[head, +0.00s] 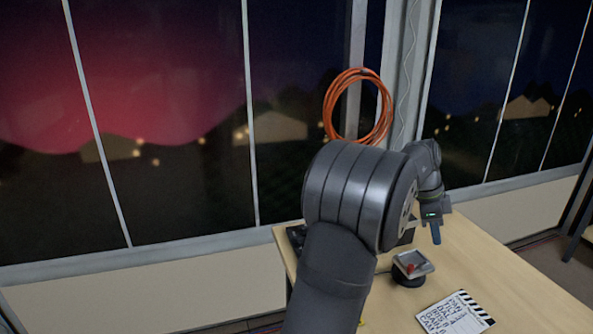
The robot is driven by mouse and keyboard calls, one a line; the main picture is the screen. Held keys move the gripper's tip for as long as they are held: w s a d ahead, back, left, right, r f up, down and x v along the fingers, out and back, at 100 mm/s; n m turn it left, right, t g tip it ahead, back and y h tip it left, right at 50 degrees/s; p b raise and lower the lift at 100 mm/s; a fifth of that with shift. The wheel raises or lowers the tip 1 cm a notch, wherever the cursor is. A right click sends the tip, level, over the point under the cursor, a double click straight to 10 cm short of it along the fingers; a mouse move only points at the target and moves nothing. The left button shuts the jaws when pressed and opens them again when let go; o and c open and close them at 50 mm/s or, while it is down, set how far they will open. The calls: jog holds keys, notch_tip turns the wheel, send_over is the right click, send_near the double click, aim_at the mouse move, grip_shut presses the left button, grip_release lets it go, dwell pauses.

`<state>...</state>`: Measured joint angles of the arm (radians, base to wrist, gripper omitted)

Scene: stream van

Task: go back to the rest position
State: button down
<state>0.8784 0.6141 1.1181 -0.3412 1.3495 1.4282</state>
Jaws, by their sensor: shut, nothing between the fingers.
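My gripper (436,234) shows in the head view at the end of my dark grey arm, right of the picture's middle. My own arm hides part of the table's left side.
A small grey tray (425,267) with something red in it sits on a dark round base below my gripper. A clapperboard (455,314) lies at the table's front. A dark device (297,236) stands at the left edge. An orange cable coil (328,104) hangs behind.

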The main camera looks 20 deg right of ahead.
jog(key=d+f+n+t, duration=0.4)
jog(key=d+f+n, duration=0.2)
jog(key=n, duration=0.7)
jog(key=shift+w+f, duration=0.2)
jog(key=shift+f, duration=0.95)
dwell(0.4)
jog(key=shift+f, duration=0.1)
